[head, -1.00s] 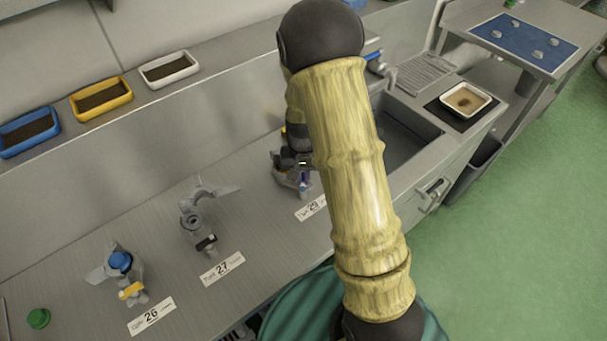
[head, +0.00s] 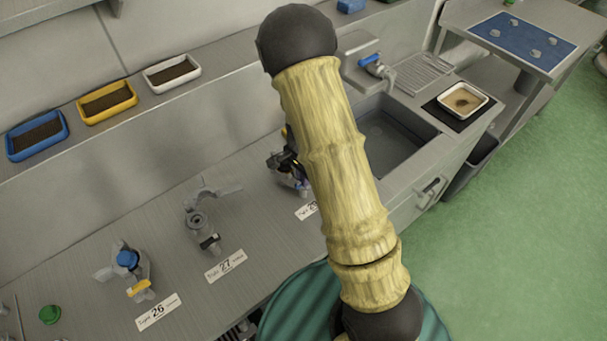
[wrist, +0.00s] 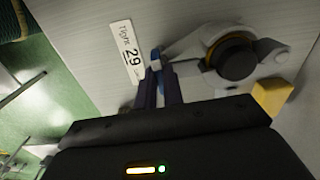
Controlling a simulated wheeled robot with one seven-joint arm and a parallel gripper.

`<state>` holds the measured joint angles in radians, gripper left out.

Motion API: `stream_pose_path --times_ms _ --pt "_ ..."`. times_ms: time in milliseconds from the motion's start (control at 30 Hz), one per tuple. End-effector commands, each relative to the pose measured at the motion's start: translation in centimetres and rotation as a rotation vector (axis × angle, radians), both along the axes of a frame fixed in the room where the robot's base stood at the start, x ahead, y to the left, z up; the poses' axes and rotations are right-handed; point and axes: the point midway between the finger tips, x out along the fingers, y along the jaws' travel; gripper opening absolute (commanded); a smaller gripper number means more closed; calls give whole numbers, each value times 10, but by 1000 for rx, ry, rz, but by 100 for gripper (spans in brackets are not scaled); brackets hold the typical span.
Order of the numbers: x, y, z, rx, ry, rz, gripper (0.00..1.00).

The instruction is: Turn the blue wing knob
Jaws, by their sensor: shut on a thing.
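The fitting (wrist: 195,48) has a black round cap with a yellow ring and a yellow block to the right. In the head view my gripper (head: 288,166) is at the same fitting, partly hidden behind my arm. A small blue part (head: 303,187) shows below it. The knob's turn angle is hard to tell.
Fittings 27 (head: 197,219) and 26 (head: 140,277) stand to the left; 26 has a blue cap. A green cap (head: 49,314) lies at far left. The sink (head: 395,134) is right of my arm. Blue, yellow and white trays (head: 172,73) sit on the ledge behind.

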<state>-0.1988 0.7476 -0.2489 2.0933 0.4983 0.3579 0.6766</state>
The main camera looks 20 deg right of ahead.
Motion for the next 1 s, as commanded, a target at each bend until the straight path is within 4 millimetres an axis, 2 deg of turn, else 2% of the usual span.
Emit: stream_pose_path --times_ms 600,633,733,1000 --pt "4 0 3 -1 -13 -62 0" --pt "4 0 3 -1 -13 -62 13" --pt "4 0 2 0 -11 -61 31" --pt "1 0 1 0 -4 -60 31"
